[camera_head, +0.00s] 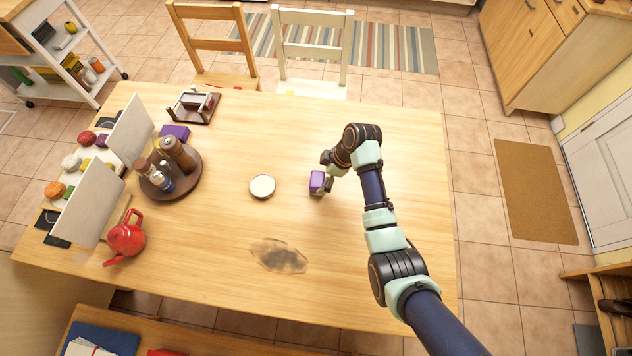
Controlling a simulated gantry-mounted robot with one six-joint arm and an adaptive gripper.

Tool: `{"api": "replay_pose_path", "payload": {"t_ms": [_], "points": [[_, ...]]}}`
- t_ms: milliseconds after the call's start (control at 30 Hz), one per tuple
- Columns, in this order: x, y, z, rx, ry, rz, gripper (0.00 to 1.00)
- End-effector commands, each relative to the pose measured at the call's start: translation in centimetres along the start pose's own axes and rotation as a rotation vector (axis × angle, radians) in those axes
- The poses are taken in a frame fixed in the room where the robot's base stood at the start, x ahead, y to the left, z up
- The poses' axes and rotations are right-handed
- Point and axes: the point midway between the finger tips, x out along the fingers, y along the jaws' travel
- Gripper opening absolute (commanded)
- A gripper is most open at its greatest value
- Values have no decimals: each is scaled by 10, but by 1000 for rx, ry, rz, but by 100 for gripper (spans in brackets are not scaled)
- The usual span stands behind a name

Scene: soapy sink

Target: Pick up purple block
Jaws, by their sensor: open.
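A small purple block (317,181) stands on the wooden table, right of the middle. My gripper (325,184) is low over the table at the block's right side, with its fingers close around or beside the block. The jaws are open, and part of the block's right side is hidden by a finger. I cannot tell whether the fingers touch it. A second purple, box-like thing (174,133) lies farther left, behind the round tray.
A small white-topped round dish (262,186) sits left of the block. Farther left are a round brown tray (190,188) with bottles and a red teapot (126,238). A dark stain (279,255) marks the table in front. The table's right end is clear.

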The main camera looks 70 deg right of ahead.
Motion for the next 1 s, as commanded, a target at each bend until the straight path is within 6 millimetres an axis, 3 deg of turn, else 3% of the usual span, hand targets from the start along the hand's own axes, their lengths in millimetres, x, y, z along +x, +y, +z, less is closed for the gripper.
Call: {"api": "replay_pose_path", "payload": {"t_ms": [167,400,667,1000], "points": [[11,0,-2,-1,0,-1,98],[52,1,-6,0,0,-1,98],[57,2,-6,0,0,2,98],[57,2,-6,0,0,2,45]]}}
